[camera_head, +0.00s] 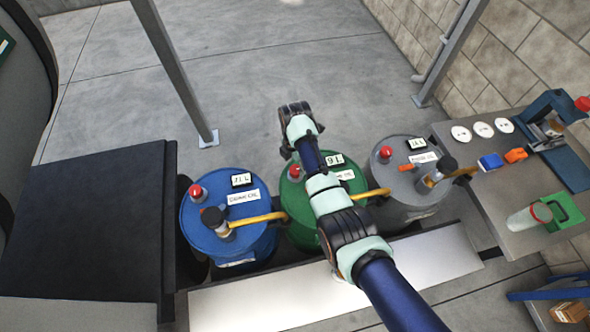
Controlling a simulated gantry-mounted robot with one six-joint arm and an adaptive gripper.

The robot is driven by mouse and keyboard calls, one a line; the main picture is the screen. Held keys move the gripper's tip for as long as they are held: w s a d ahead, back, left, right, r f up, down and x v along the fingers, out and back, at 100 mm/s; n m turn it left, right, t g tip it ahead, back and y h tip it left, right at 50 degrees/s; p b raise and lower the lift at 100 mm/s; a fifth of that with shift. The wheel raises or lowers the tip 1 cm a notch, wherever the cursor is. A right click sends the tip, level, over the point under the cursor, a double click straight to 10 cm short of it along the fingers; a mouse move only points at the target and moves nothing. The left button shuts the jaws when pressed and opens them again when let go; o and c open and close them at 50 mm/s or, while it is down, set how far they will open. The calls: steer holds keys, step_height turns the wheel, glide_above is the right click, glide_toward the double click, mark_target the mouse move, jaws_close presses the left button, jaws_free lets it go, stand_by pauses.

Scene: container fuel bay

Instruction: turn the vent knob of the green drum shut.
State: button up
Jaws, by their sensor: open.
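The green drum (299,234) stands in the middle of a row of three drums, partly hidden by my arm. Its red vent knob (294,172) shows on the left of its lid, just left of my arm. The knob's angle is too small to read. The end of my arm with my gripper (290,148) is above and beyond the drum's far rim, apart from the knob. My gripper is open with nothing seen in it; its fingers are mostly hidden by the wrist.
A blue drum (215,245) stands left and a grey drum (408,212) right, each with a red knob and yellow-handled valve. A dark box (85,220) is at far left. A bench (500,190) with tools is at right.

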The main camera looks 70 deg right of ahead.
mark_target(295, 169)
step_height(295, 169, down, 4)
steer(key=shift+r+b, duration=0.2)
steer(key=shift+b, duration=0.3)
steer(key=c, duration=1.1)
steer(key=shift+c, duration=0.2)
